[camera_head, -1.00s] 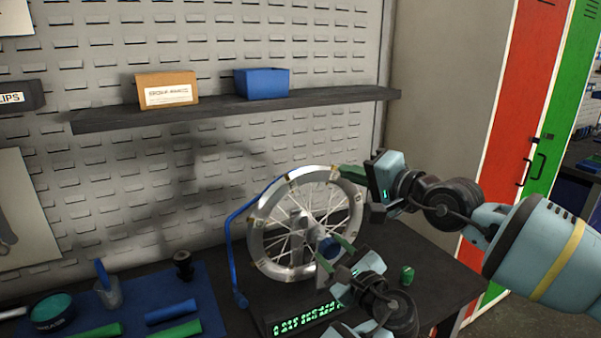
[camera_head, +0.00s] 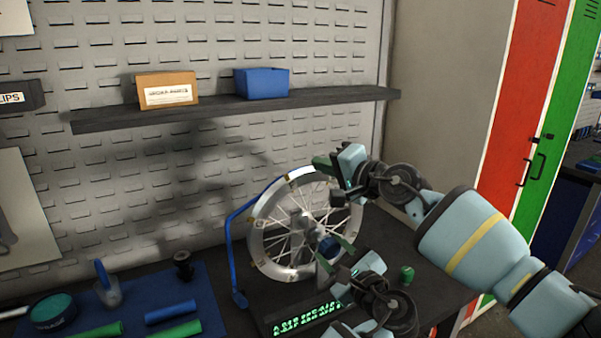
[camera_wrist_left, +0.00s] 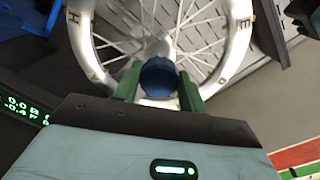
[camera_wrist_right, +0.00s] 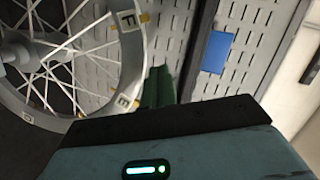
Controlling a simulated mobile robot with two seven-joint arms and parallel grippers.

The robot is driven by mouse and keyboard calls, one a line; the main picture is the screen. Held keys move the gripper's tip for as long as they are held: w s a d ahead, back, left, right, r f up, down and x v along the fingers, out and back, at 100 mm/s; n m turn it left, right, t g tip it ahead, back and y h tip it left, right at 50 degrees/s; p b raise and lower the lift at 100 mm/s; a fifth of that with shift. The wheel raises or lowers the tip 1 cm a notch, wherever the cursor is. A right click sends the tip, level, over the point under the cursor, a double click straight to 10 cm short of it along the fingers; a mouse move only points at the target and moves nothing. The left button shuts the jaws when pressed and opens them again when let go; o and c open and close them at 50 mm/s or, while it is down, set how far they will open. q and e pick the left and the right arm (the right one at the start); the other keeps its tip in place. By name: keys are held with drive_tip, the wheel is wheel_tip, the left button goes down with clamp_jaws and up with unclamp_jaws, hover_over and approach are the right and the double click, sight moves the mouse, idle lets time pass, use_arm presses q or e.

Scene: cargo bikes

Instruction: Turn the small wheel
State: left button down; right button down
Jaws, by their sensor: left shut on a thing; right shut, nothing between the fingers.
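The small spoked wheel has a silver rim (camera_head: 256,238) with letter plates and yellow marks, and stands upright on the bench. A blue knob (camera_wrist_left: 160,78) sits at its hub. My left gripper (camera_head: 336,253) is in front of the hub, its green fingers shut on the blue knob from both sides, as the left wrist view shows. My right gripper (camera_head: 322,163) is shut and empty at the rim's upper right. In the right wrist view its green fingers (camera_wrist_right: 158,88) are beside the lettered rim (camera_wrist_right: 133,60); I cannot tell whether they touch it.
A blue curved stand arm (camera_head: 230,245) is left of the wheel. A green-lit display (camera_head: 306,317) lies in front. A blue mat (camera_head: 205,290) with tools is at the left. A green item (camera_head: 407,274) stands right of my left gripper. A shelf (camera_head: 330,99) crosses above.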

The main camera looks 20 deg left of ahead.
use_arm(q)
drive_tip(key=shift+r, duration=0.2)
use_arm(e)
drive_tip(key=shift+s+a+f, duration=0.25)
drive_tip(key=shift+s+a, duration=0.1)
drive_tip(key=shift+a, duration=0.35)
drive_tip(key=shift+s+a+f, duration=0.25)
drive_tip(key=shift+s+a, duration=0.05)
drive_tip(key=shift+a, duration=0.45)
drive_tip(key=shift+s+a+f, duration=0.25)
drive_tip(key=shift+s+a, duration=0.1)
drive_tip(key=shift+a, duration=0.35)
drive_tip(key=shift+s+a+f+n, duration=0.3)
drive_tip(key=shift+s+a, duration=0.35)
drive_tip(key=shift+s, duration=0.15)
use_arm(q)
drive_tip(key=c, duration=1.2)
unclamp_jaws()
drive_tip(key=shift+w, duration=0.1)
drive_tip(key=shift+c, duration=0.2)
drive_tip(key=o, duration=0.4)
drive_tip(key=shift+a, duration=0.1)
drive_tip(key=shift+f, duration=0.1)
use_arm(e)
drive_tip(key=shift+w, duration=0.15)
